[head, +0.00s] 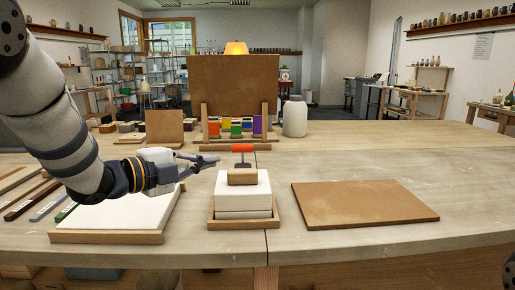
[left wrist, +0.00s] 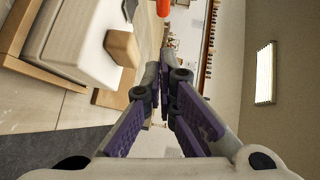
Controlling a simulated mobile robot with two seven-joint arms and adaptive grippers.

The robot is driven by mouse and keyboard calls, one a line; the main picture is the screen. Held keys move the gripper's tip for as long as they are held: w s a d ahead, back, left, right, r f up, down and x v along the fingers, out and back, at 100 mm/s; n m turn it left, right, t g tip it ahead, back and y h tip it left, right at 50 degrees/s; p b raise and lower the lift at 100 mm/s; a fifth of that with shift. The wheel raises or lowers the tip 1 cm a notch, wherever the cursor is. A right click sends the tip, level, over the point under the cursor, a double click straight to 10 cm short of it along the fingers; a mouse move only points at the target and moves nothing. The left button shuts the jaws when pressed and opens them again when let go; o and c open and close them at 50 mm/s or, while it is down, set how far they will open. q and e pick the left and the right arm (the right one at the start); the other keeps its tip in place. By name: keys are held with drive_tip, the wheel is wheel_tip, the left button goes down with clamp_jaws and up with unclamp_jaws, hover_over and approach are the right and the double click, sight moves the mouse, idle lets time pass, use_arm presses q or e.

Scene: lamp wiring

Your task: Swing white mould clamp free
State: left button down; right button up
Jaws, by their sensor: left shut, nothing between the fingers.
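The white mould (head: 243,205) sits in a shallow wooden tray (head: 243,225) near the table's front edge. Its clamp has a brown wooden block (head: 242,177) on top of the mould and a red-orange handle (head: 242,148) standing above it. In the left wrist view the mould (left wrist: 75,35), block (left wrist: 122,47) and handle (left wrist: 163,8) show at upper left. My left gripper (head: 216,160) is shut and empty, just left of the clamp, its tips apart from the handle. Its fingers also show in the left wrist view (left wrist: 163,62). My right gripper is out of view.
A white slab on a wooden board (head: 110,237) lies under my left arm. A flat brown board (head: 363,204) lies to the right. Behind stand a colour-sample rack (head: 236,125) with a large brown panel (head: 234,82) and a white jar (head: 294,117). The far right tabletop is clear.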

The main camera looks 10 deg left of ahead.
sight(232, 170)
use_arm(q)
drive_tip(key=x, duration=0.7)
drive_tip(key=shift+w+d+f, duration=0.15)
drive_tip(key=shift+w, duration=0.2)
drive_tip(key=w, duration=0.2)
drive_tip(key=w+f+b, duration=0.1)
drive_tip(key=w, duration=0.2)
drive_tip(key=shift+w+d+f, duration=0.1)
drive_tip(key=shift+d+f, duration=0.05)
drive_tip(key=shift+f, duration=0.05)
drive_tip(key=shift+w+r+b, duration=0.1)
drive_tip(key=shift+w+b, duration=0.15)
drive_tip(key=shift+b, duration=0.05)
drive_tip(key=shift+r, duration=0.2)
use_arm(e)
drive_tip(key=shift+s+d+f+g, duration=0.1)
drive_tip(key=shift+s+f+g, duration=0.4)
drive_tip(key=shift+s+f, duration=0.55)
use_arm(q)
drive_tip(key=shift+w, duration=0.1)
